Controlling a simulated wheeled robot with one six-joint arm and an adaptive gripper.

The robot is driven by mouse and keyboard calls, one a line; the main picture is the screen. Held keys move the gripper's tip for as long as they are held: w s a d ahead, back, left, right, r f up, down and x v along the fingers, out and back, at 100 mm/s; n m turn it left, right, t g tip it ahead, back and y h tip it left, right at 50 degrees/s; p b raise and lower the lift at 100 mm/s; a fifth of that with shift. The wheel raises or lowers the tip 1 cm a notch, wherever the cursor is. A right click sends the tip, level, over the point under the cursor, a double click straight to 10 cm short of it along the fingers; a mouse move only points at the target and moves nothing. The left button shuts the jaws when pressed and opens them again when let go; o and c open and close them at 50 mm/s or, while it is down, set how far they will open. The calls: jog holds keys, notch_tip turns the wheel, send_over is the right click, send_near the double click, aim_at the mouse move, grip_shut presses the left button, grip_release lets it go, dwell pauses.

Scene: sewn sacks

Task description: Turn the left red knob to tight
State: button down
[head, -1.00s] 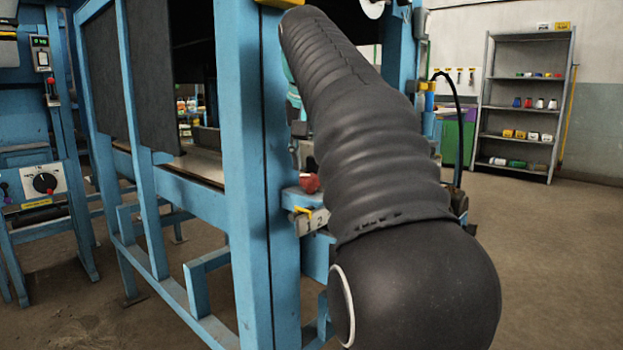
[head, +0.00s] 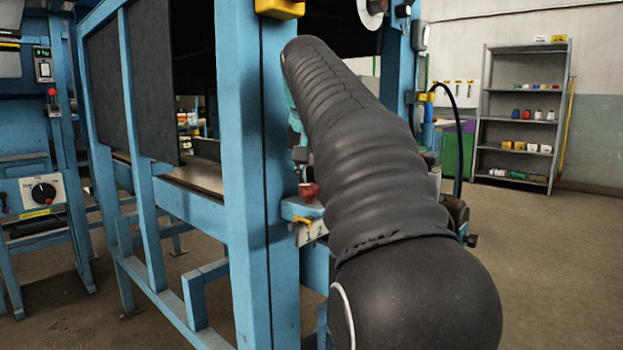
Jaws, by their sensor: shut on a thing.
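A red knob (head: 309,192) shows just left of my dark arm, on a blue bracket of the blue frame. A plate (head: 312,232) marked 1 and 2 hangs below it, with a small yellow pointer (head: 303,220) by its top. My gripper (head: 301,160) is mostly hidden behind my arm. Only a small grey part of it shows, just above the red knob, and it is shut on the knob. The fingertips and their contact are not clear. Any second knob is hidden behind my arm.
A blue post (head: 248,180) stands close on the left of my arm. A panel with a black dial (head: 43,193) is at far left. A grey shelf (head: 483,110) stands at the back right. The floor at right is clear.

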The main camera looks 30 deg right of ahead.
jog(key=shift+s+m+p, duration=0.1)
jog(key=shift+m+p, duration=0.2)
jog(key=m+p, duration=0.1)
jog(key=m+g+p, duration=0.1)
jog(key=m+p, duration=0.1)
jog(key=shift+s+d+r+h, duration=0.1)
jog(key=shift+s+d+h, duration=0.1)
jog(key=shift+h, duration=0.2)
jog(key=m+p, duration=0.1)
jog(key=m+g+p, duration=0.1)
jog(key=shift+s+m+h, duration=0.2)
jog(key=shift+m+h, duration=0.1)
jog(key=shift+s+d+f+m+p, duration=0.1)
jog(key=shift+f+m+p, duration=0.2)
jog(key=shift+m, duration=0.2)
